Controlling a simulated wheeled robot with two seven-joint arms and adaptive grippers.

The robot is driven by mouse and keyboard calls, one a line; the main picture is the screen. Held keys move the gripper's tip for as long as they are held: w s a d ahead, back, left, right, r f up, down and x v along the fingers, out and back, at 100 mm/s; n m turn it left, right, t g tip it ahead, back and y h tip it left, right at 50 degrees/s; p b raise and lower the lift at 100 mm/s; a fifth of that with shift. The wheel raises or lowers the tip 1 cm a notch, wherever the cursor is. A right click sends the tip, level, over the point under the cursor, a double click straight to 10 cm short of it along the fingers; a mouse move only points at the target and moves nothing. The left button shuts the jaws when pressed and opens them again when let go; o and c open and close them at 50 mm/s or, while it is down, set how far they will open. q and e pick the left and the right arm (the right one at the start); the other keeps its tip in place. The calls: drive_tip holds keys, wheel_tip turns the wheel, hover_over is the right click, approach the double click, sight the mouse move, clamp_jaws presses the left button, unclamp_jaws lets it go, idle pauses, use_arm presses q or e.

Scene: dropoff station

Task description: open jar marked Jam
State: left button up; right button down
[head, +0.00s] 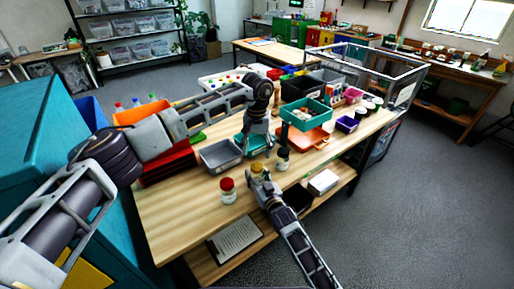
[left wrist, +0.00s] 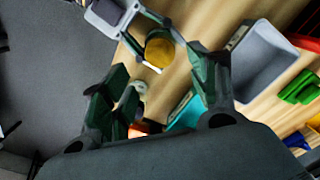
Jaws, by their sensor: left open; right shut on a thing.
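A jar with a yellow lid (head: 257,168) stands out at the front of the wooden table; its lid also shows in the left wrist view (left wrist: 160,50). My right gripper (head: 259,176) is shut on this jar. My left gripper (head: 257,150) is open and points down just behind the jar. In the left wrist view the yellow lid is beyond the spread left fingers (left wrist: 158,75), not between them. A jar with a red lid (head: 228,190) stands to the left, and a dark-lidded jar (head: 283,158) to the right. I cannot read any label.
A grey bin (head: 220,156) and a teal bin (head: 265,142) are close beside my left gripper. An orange tray (head: 308,138) and a stacked green bin (head: 305,113) are to the right. The table's front left (head: 175,218) is clear. A lower shelf holds a clipboard (head: 235,238).

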sight(257, 166)
use_arm(q)
drive_tip(key=shift+f, duration=0.15)
drive_tip(key=shift+f, duration=3.85)
drive_tip(key=c, duration=1.1)
drive_tip(key=shift+n, duration=0.3)
